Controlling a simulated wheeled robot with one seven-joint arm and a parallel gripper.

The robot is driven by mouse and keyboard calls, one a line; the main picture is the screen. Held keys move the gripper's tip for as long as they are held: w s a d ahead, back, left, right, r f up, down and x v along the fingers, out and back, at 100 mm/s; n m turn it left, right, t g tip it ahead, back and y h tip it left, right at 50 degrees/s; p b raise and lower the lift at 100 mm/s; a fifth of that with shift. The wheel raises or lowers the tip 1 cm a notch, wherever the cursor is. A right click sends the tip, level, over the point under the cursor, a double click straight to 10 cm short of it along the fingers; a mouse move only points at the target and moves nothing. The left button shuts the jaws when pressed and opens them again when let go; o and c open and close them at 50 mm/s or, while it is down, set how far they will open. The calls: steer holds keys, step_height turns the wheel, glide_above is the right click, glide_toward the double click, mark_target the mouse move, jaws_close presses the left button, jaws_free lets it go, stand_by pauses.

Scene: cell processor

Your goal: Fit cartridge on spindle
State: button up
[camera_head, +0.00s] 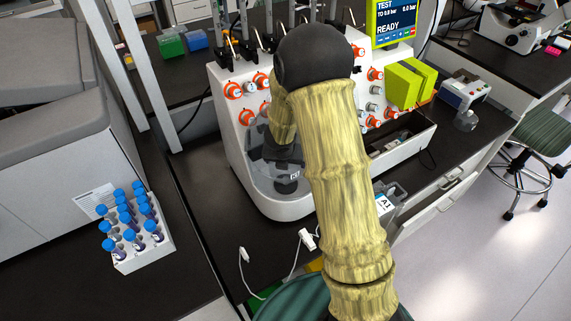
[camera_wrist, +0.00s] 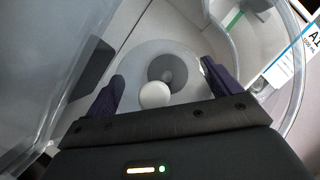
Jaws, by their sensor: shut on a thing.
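My gripper (camera_wrist: 163,84) shows in the wrist view as two dark purple fingers on either side of a pale grey rounded piece (camera_wrist: 143,62), and is shut on it. I take this piece to be the cartridge. It has a darker grey round centre and a white round knob (camera_wrist: 155,95) in front of it. In the head view my gripper (camera_head: 284,160) is inside the clear rounded bowl (camera_head: 262,178) at the front of the white machine (camera_head: 235,125), partly hidden by my arm. I cannot make out the spindle, or whether the cartridge touches it.
Clear curved walls stand close on both sides in the wrist view. A container labelled A1 (camera_head: 384,205) stands right of my arm. A rack of blue-capped tubes (camera_head: 145,258) is at left. White cables (camera_head: 297,258) lie in front of the machine.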

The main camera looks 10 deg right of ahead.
steer(key=shift+d+f+t+h+b, duration=0.25)
steer(key=shift+f+t+b, duration=0.4)
steer(key=shift+b, duration=3)
steer(key=shift+a+f+b, duration=0.1)
steer(key=shift+f+b, duration=0.35)
steer(key=shift+f+b, duration=0.7)
steer(key=shift+b, duration=0.05)
steer(key=shift+f+b, duration=0.8)
steer(key=shift+f+b, duration=0.5)
steer(key=shift+f, duration=0.05)
